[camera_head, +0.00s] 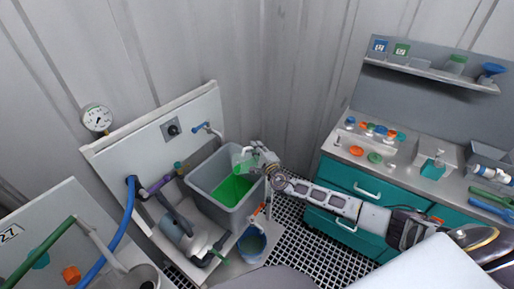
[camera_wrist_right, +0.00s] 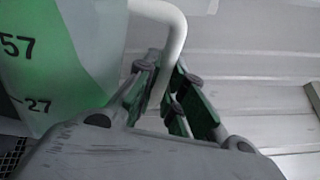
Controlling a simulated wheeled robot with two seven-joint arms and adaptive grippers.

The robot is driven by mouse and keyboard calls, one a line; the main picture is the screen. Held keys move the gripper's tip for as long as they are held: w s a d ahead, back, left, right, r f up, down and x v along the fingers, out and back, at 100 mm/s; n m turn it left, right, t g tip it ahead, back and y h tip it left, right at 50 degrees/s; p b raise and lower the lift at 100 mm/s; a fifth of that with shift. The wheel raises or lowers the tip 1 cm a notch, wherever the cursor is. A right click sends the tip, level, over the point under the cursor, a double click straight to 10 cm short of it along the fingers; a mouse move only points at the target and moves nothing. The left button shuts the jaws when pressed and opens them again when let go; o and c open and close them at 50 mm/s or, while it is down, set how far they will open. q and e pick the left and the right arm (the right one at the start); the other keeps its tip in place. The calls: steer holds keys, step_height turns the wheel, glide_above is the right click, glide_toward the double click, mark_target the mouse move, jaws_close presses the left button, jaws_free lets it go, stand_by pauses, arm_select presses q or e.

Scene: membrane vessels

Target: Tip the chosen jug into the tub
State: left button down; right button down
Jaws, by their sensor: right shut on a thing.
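A grey tub (camera_head: 212,209) stands near the left wall unit and shows bright green liquid inside. A translucent jug (camera_head: 243,163) is held over the tub's back right side. In the right wrist view the jug (camera_wrist_right: 75,50) shows green contents, the marks 57 and 27, and a white handle (camera_wrist_right: 172,35). My right gripper (camera_head: 262,158) is shut on this handle; its dark fingers (camera_wrist_right: 170,95) lie on either side of it. The jug's exact tilt and its spout are hard to make out. My left gripper is not in view.
A pump (camera_head: 188,236) with pipes is left of the tub, and a blue bucket (camera_head: 251,243) stands in front of it. A teal drawer cabinet (camera_head: 345,207) with small coloured parts on top is at right. Dark grating (camera_head: 300,240) covers the floor between.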

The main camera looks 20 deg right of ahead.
mark_target(243, 155)
steer(key=shift+a, duration=0.3)
stand_by(0.4)
steer(key=shift+a+n+p, duration=0.5)
steer(key=shift+a+p, duration=0.25)
steer(key=shift+s+a+f+n+p, duration=0.1)
steer(key=shift+a+f+n+p, duration=0.15)
steer(key=shift+a+n+p, duration=0.45)
steer(key=shift+a, duration=0.25)
steer(key=shift+a, duration=0.2)
steer(key=shift+a+n+p, duration=0.4)
steer(key=shift+a+p, duration=0.2)
steer(key=shift+p, duration=0.2)
steer(key=shift+a+n+p, duration=0.25)
steer(key=shift+n+p, duration=0.05)
steer(key=shift+a, duration=0.1)
steer(key=shift+s+a, duration=0.1)
steer(key=shift+a, duration=0.05)
